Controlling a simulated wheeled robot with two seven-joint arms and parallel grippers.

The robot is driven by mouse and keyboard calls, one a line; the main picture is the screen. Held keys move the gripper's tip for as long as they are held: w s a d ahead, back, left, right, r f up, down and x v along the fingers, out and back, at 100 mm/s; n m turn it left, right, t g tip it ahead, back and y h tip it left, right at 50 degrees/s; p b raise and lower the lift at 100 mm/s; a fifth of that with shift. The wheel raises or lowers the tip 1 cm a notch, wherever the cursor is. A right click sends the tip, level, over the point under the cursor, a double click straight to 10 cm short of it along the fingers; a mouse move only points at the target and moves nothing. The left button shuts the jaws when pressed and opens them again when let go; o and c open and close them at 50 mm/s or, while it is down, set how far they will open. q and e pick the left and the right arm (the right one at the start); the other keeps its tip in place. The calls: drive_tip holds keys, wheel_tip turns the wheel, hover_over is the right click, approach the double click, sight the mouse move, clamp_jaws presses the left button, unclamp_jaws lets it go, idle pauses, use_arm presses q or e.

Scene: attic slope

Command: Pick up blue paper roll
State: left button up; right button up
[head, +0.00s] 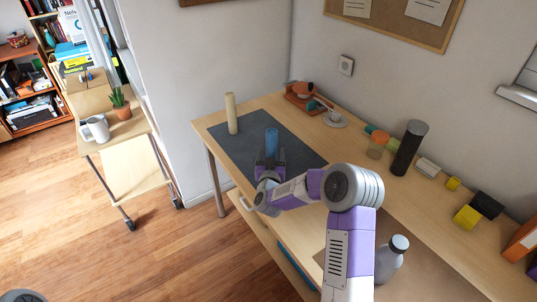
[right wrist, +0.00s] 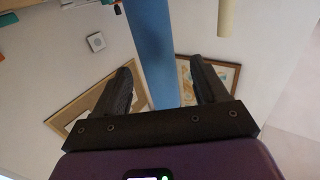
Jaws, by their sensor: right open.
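The blue paper roll (head: 271,141) stands upright on the dark mat (head: 298,150) on the wooden desk. My right gripper (head: 269,160) is open, low over the mat's front part, right in front of the roll. The roll's lower part is hidden by my gripper in the head view. My left gripper is not in view.
A cream roll (head: 231,114) stands at the mat's left. Behind are an orange device (head: 300,96) and a white cup (head: 335,116). To the right stand an orange jar (head: 377,145), a black cylinder (head: 407,148) and a grey bottle (head: 391,258) beside my arm. Bare mat lies around the roll.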

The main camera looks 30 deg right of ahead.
drive_tip(key=shift+w+d, duration=0.45)
drive_tip(key=shift+b+x, duration=0.6)
drive_tip(key=shift+x, duration=1.9)
drive_tip(key=shift+a, duration=0.1)
drive_tip(key=shift+c, duration=0.4)
drive_tip(key=c, duration=1)
